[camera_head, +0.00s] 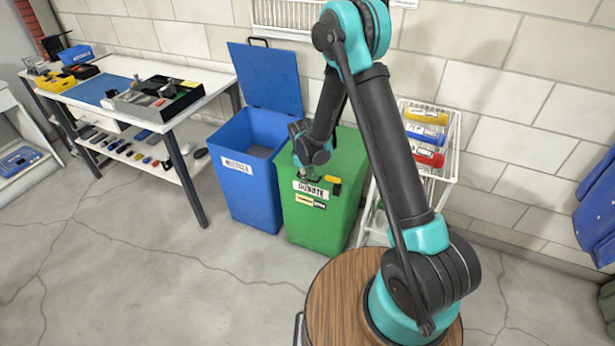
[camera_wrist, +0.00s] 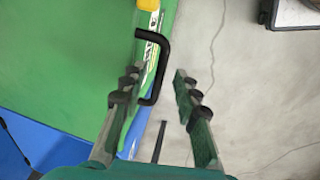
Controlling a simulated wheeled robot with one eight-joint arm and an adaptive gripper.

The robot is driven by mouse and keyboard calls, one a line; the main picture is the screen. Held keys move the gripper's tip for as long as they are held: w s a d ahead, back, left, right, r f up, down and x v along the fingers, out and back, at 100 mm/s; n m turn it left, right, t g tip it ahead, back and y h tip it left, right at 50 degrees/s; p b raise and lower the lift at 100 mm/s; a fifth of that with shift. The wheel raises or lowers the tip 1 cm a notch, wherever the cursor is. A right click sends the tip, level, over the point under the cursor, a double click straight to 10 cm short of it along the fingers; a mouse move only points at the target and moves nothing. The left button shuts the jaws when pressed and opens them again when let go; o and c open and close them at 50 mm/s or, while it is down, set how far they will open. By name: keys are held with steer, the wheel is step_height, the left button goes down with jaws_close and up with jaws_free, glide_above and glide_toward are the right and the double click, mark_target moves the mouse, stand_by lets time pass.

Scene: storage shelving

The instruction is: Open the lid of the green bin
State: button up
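The green bin (camera_head: 318,228) stands on the floor in the head view with its lid (camera_head: 345,153) down. The lid fills the upper left of the wrist view (camera_wrist: 60,50). A black U-shaped handle (camera_wrist: 166,62) sticks out from the lid's front edge. My gripper (camera_head: 318,178) is over the bin's front top edge. In the wrist view my gripper (camera_wrist: 156,76) is open, one finger on each side of the handle's near end. The fingers do not appear closed on it; contact with the left finger cannot be told.
A blue bin (camera_head: 247,185) stands left of the green bin, its lid (camera_head: 266,78) raised against the wall. A white wire rack (camera_head: 452,150) with coloured bins is close on the right. A workbench (camera_head: 190,117) stands at the left. The floor in front is clear.

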jaws_close()
steer(key=shift+r, duration=0.1)
stand_by(0.3)
